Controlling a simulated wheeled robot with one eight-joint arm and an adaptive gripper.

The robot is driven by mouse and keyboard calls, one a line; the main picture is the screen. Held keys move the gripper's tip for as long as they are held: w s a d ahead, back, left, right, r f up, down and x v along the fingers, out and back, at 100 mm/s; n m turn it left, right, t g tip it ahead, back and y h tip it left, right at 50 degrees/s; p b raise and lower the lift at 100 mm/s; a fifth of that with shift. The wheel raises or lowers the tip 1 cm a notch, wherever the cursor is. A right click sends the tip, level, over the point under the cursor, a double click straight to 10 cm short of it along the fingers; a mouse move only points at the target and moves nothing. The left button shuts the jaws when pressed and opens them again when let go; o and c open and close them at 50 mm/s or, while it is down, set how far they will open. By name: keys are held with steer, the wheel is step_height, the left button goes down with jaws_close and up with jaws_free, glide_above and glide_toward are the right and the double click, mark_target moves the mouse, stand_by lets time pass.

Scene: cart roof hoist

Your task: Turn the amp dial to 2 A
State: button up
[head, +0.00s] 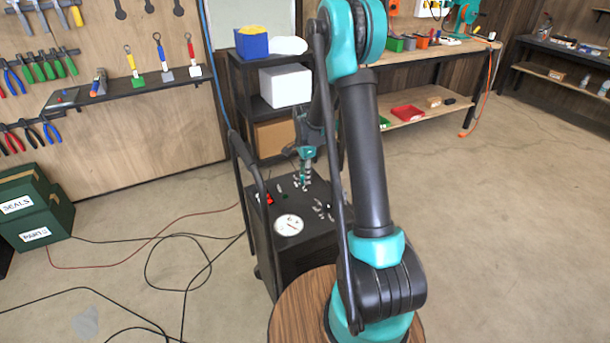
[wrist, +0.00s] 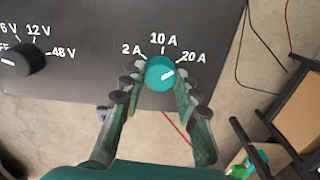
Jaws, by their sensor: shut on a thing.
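The amp dial (wrist: 160,73) is a round teal knob on the cart's dark top panel, with 2 A, 10 A and 20 A marked around it. Its white pointer line slants up to the right, toward the 20 A mark. My gripper (wrist: 157,82) is shut on the dial, one finger on each side. In the head view, my gripper (head: 305,182) reaches down onto the top of the black cart (head: 300,258), and the dial is too small to make out there.
A black voltage knob (wrist: 27,60) sits left of the amp dial, its pointer facing left toward a partly cut-off label. A round white gauge (head: 288,225) and a red switch (head: 264,199) are on the cart top. A shelf (head: 240,75) stands behind; cables lie on the floor.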

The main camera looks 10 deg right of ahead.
steer(key=n, duration=1.5)
steer(key=shift+n, duration=0.4)
steer(key=n, duration=0.5)
stand_by(0.4)
steer(key=o, duration=1.2)
steer(key=shift+c, duration=0.2)
step_height(320, 180, up, 12)
